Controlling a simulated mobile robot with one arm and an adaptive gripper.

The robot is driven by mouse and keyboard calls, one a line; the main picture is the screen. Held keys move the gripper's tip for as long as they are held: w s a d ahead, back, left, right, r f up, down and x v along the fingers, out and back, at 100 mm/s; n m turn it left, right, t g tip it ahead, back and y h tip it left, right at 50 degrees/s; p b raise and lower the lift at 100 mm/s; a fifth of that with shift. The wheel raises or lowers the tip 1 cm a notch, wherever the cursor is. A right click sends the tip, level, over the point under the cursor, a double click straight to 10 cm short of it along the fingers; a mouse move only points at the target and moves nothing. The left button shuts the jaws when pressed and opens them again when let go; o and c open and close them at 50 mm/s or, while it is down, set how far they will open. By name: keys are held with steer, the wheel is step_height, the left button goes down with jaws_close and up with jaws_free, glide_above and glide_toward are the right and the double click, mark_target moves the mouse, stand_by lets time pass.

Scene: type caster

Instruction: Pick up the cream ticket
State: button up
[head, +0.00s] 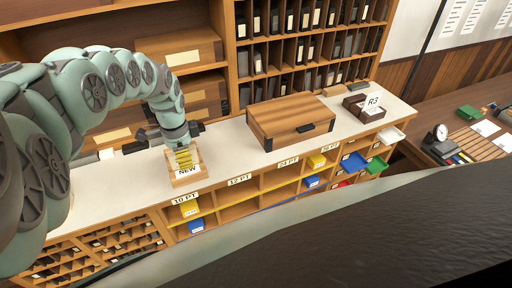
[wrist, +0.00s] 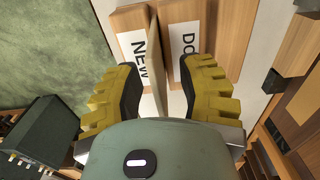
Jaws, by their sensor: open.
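My gripper (head: 184,158) is over the wooden tray labelled NEW (head: 187,176) on the pale counter. In the wrist view my gripper (wrist: 160,72) has its two yellow ribbed fingers apart. Between them show the NEW label (wrist: 140,58) and a thin tan upright strip. A small cream patch (wrist: 148,104) shows low between the fingers; I cannot tell whether it is the cream ticket. A second label beginning DO (wrist: 186,48) is right of the strip. My fingers and wrist hide much of the tray in both views.
A large wooden case (head: 291,122) stands on the counter to the right. Beyond it is a dark box with an R3 card (head: 372,101). Cubbies with coloured bins (head: 190,208) are below the counter front. Shelving (head: 303,50) rises behind. Some bare counter (head: 228,150) lies between tray and case.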

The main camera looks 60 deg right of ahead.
steer(key=shift+o, duration=0.3)
jaws_close()
stand_by(0.3)
